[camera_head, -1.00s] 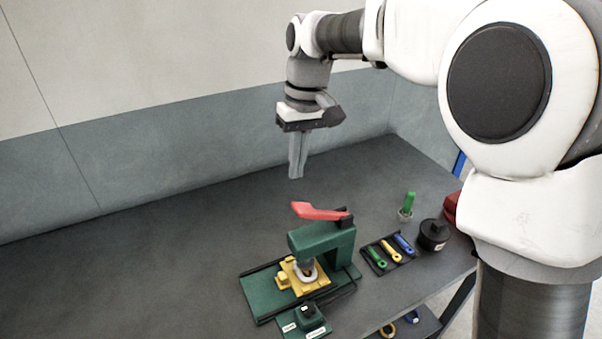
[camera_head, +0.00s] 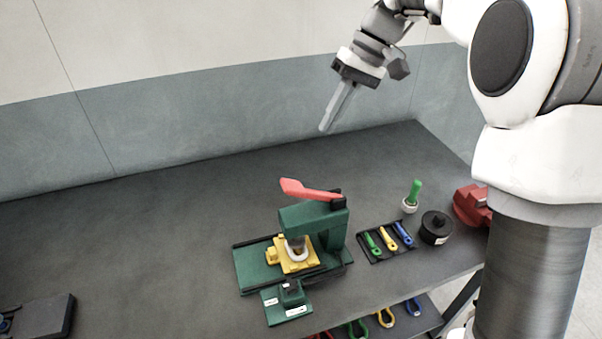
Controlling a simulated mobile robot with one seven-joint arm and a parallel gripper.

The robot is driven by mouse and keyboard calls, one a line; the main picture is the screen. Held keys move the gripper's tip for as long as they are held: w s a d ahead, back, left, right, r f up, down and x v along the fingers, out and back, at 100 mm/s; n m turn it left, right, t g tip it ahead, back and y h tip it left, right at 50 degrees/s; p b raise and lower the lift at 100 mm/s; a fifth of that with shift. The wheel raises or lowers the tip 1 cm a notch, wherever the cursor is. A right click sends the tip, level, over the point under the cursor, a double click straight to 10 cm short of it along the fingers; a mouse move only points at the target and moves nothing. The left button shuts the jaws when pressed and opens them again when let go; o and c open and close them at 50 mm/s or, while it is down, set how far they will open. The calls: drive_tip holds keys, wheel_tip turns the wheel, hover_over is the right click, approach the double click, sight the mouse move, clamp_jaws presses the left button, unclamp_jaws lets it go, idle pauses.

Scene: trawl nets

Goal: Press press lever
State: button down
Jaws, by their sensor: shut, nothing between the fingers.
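The press lever (camera_head: 308,191) is a red handle on top of the green press (camera_head: 331,229), tilted up toward its free left end. The press stands on the dark bench, with a yellow fixture (camera_head: 299,262) holding a white ring under its head. My gripper (camera_head: 325,128) is shut and empty. It hangs in the air above and to the right of the lever, pointing down and to the left, clearly apart from it.
A green box with a black top (camera_head: 289,293) sits in front of the press. To the right are a black tray (camera_head: 371,256) of coloured tools, a green-handled item (camera_head: 414,193), a black round container (camera_head: 436,228) and a red vise-like object (camera_head: 470,206). The bench (camera_head: 150,225) left of the press is largely clear.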

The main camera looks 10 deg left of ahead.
sight(294, 185)
drive_tip(key=shift+w+d+r, duration=0.15)
drive_tip(key=shift+d+r, duration=0.05)
drive_tip(key=shift+d, duration=0.1)
drive_tip(key=x, duration=1.4)
drive_tip(key=shift+a, duration=0.15)
